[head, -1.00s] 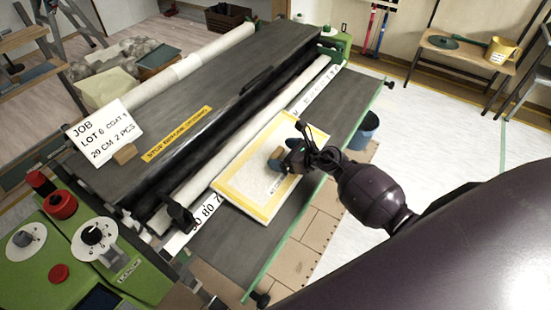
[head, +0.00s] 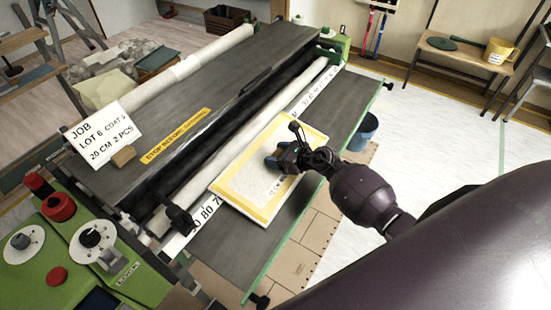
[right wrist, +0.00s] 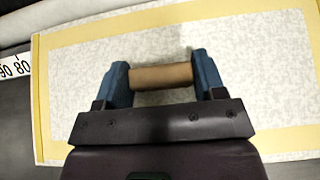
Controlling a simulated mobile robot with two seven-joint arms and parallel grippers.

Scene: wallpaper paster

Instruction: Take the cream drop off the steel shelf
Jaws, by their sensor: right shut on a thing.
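The cream drop (head: 245,185) is a flat panel with a pale speckled middle and a yellow border. It lies on the dark steel shelf (head: 230,250) along the front of the green machine, over part of the number scale. My right gripper (head: 280,162) is over the panel's middle. In the right wrist view its blue fingers (right wrist: 162,78) are shut on a brown cylindrical handle (right wrist: 161,77), and the panel (right wrist: 275,70) fills most of the view. I cannot tell whether the panel is touching the shelf everywhere. My left gripper is not in view.
White rollers (head: 180,205) run behind the shelf. A green control panel with red knobs (head: 58,206) is at the lower left. A job card (head: 103,130) stands on the machine top. A blue bucket (head: 362,132) is beyond the shelf. White floor (head: 440,150) lies open at right.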

